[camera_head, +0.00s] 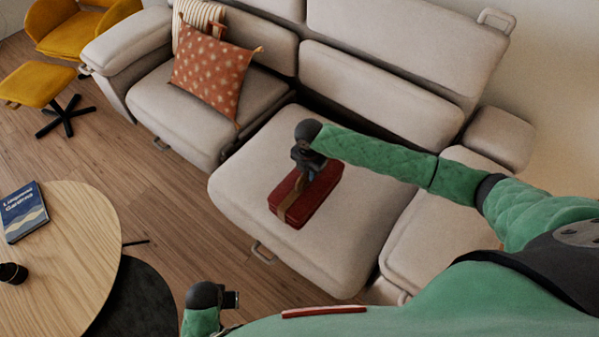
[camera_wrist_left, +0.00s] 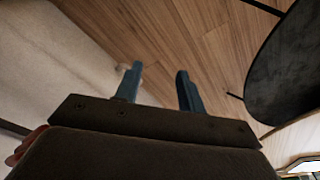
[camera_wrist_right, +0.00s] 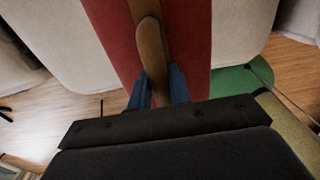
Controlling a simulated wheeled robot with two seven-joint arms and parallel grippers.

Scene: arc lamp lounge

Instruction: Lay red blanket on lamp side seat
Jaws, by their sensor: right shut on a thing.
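The red blanket (camera_head: 318,202) is a folded, box-like bundle with a brown strap (camera_head: 290,205). It is over the sofa's middle seat (camera_head: 250,185) in the head view; I cannot tell for sure whether it rests on the cushion or hangs just above. My right gripper (camera_head: 306,178) is shut on the strap from above. The right wrist view shows the strap (camera_wrist_right: 150,45) between the fingers (camera_wrist_right: 159,88) and the red blanket (camera_wrist_right: 110,40) on both sides. My left gripper (camera_head: 231,300) is open and empty (camera_wrist_left: 158,85), low in front of the sofa. No lamp is in view.
A patterned orange cushion (camera_head: 213,77) and a striped cushion (camera_head: 197,22) lie on the left seat. The right seat (camera_head: 435,240) is partly behind my arm. A round wooden table (camera_head: 75,270) with a book (camera_head: 22,212) stands at lower left. A yellow armchair and footstool (camera_head: 38,83) are beyond.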

